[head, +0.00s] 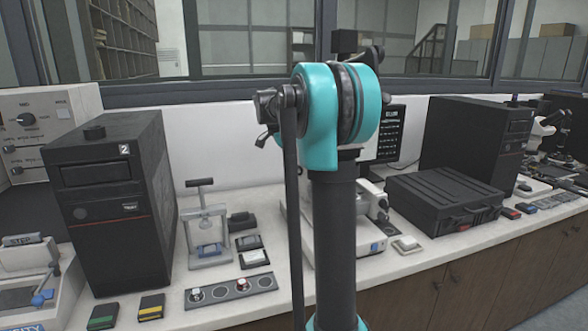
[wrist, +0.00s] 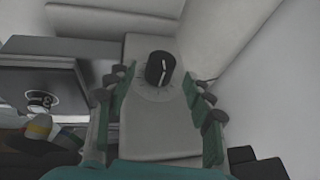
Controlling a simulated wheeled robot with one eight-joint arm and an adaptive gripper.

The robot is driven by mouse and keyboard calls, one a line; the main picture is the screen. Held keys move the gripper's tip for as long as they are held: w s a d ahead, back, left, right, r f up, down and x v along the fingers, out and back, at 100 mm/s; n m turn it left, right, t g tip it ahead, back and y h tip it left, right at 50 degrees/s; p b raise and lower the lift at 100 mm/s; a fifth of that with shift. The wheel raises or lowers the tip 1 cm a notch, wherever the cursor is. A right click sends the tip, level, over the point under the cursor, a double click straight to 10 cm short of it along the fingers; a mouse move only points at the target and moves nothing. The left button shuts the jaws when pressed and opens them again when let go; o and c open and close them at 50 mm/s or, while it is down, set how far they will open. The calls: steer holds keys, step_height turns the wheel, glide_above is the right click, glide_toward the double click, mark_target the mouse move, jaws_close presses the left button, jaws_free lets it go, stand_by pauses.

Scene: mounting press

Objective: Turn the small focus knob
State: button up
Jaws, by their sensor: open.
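A black knob (wrist: 160,68) with a white pointer line stands on a pale grey upright part of an instrument in the wrist view. Fine dial marks surround its base. My gripper (wrist: 157,78) is open, with one finger on each side of the knob. Gaps show between the knob and both fingers, so nothing is held. In the head view, a white instrument (head: 372,243) stands on the bench, partly hidden behind my arm. I cannot make out the knob or my gripper there.
In the wrist view, a dark flat part (wrist: 55,85) and a banded cylindrical part (wrist: 40,127) lie left of my gripper. In the head view, a black case (head: 445,198), a black tower (head: 110,200) and a small hand press (head: 205,228) crowd the bench.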

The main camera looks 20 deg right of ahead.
steer(key=shift+x, duration=1.4)
steer(key=c, duration=1.1)
steer(key=shift+c, duration=0.2)
steer(key=shift+w, duration=0.1)
steer(key=g, duration=0.2)
steer(key=shift+w+g, duration=0.25)
steer(key=shift+g, duration=0.05)
steer(key=shift+w+n+g, duration=0.1)
steer(key=shift+n+g, duration=0.25)
steer(key=shift+g, duration=0.7)
steer(key=shift+w+n+g, duration=0.15)
steer(key=shift+n+g, duration=0.2)
steer(key=shift+g, duration=0.7)
